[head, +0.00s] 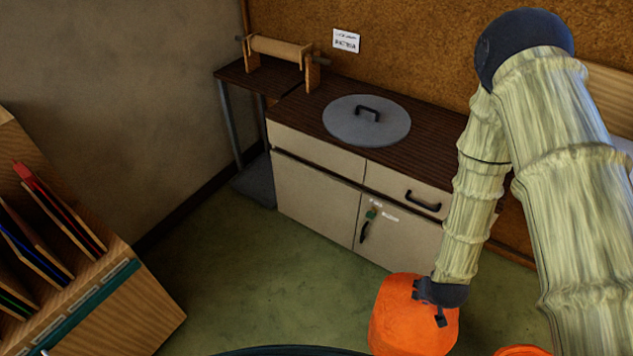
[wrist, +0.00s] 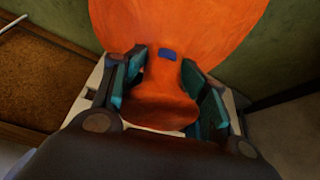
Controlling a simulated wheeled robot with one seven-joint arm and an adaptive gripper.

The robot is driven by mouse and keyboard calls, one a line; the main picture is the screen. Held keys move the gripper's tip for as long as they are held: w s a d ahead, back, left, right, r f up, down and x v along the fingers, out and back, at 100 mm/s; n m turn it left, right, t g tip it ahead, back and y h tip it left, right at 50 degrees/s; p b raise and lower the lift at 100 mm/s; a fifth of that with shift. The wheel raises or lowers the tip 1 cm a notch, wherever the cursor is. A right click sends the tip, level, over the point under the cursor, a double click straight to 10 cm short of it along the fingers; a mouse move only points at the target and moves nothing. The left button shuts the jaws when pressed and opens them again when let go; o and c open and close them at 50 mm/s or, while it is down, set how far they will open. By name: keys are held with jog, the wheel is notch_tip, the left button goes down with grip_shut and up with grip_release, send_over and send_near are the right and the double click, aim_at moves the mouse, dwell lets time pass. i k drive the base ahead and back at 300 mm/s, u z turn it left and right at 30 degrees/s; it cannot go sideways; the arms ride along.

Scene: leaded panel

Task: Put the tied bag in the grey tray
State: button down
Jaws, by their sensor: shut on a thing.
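The tied bag (head: 408,322) is a full orange sack, hanging at the lower right of the head view. My gripper (head: 437,293) is shut at its top. In the wrist view the fingers (wrist: 172,90) stand on both sides of the gathered neck of the bag (wrist: 215,25), which carries a small blue patch. A dark grey flat thing (head: 256,182) lies low under the side table; I cannot tell whether it is the grey tray or a shelf. No other tray shows.
A low cabinet (head: 315,195) with a dark top carries a round grey lid (head: 366,122). A roll on a stand (head: 280,48) is at its left. A wooden rack of panels (head: 110,300) stands at left. Another orange thing (head: 522,351) shows at the bottom edge. Green floor (head: 230,270) is clear between.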

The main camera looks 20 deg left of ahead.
aim_at(268, 183)
jog(key=z, duration=0.05)
jog(key=k, duration=0.2)
jog(key=u, duration=0.5)
jog(key=i, duration=0.95)
jog(key=u, duration=0.7)
jog(key=i, duration=1.05)
jog(key=u, duration=0.6)
jog(key=i, duration=0.9)
jog(key=u, duration=0.1)
